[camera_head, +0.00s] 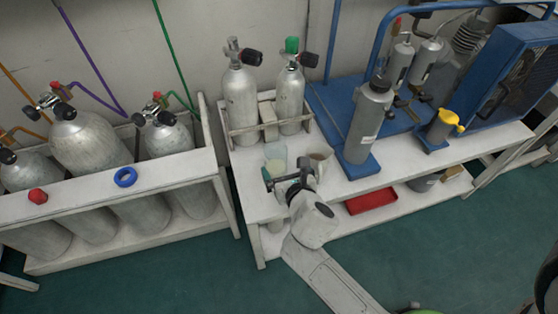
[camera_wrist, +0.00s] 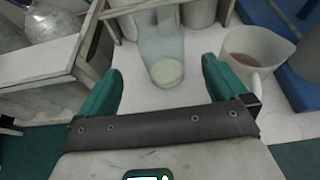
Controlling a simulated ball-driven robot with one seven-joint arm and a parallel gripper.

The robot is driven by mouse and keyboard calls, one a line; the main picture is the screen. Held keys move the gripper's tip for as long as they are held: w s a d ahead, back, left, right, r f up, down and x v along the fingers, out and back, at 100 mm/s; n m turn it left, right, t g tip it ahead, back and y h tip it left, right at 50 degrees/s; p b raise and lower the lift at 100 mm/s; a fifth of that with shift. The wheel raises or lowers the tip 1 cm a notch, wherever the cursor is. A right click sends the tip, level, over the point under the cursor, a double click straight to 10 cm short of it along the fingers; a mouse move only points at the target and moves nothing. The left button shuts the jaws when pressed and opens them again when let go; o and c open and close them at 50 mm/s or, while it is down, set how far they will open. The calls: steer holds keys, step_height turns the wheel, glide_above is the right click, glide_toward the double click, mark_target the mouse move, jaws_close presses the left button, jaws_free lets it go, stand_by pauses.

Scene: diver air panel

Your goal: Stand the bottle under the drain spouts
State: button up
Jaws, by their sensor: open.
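A clear, faintly green bottle (camera_head: 276,153) stands upright on the white bench, with a pale layer at its bottom. In the wrist view the bottle (camera_wrist: 163,45) is ahead of my gripper, with its base between the lines of the two teal fingers. My gripper (camera_head: 287,173) is open and empty at the bench's front edge; I see no finger touching the bottle. Two grey cylinders (camera_head: 400,62) with dark fittings below them stand on the blue compressor frame at the right. The drain spouts are too small to make out clearly.
A jug (camera_head: 320,163) with brownish liquid stands close right of the bottle. Two tanks (camera_head: 240,97) in a rack are behind it. A tall grey canister (camera_head: 370,118) on a blue base and a yellow-topped cup (camera_head: 441,127) are farther right. A red tray (camera_head: 371,201) is below.

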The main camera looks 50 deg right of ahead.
mark_target(279, 157)
steer(key=b+x, duration=0.2)
steer(key=x, duration=0.7)
steer(key=shift+w+d+f+b, duration=0.15)
steer(key=shift+w+d+b, duration=0.1)
steer(key=shift+b, duration=0.1)
steer(key=c, duration=1.1)
steer(key=shift+r, duration=0.25)
